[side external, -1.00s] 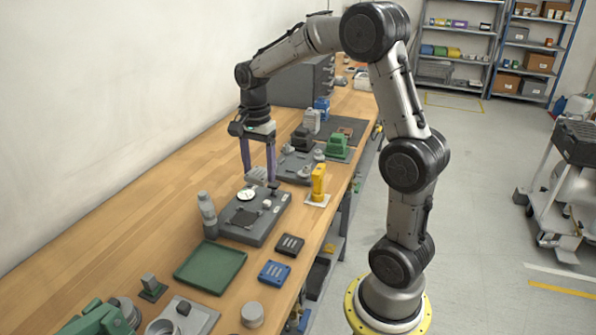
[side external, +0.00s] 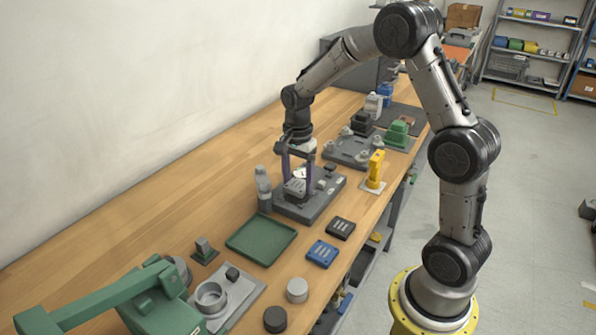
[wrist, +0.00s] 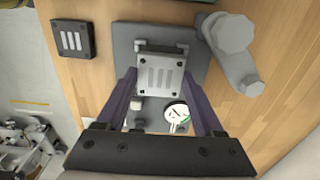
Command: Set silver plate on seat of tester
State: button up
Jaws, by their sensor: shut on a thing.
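The plate covers the seat, so the seat is hidden. I cannot tell whether the plate touches the seat or hangs just above it.
A grey bottle-like part (side external: 264,188) stands close to the tester's left side. A green tray (side external: 261,239), black block (side external: 341,228) and blue block (side external: 322,253) lie in front. A yellow part (side external: 376,168) stands to the right. Bare wood is free along the wall side.

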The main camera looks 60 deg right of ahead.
jog(key=shift+f, duration=1.05)
dwell(2.6)
jog(key=o, duration=1.5)
jog(key=shift+r, duration=3.5)
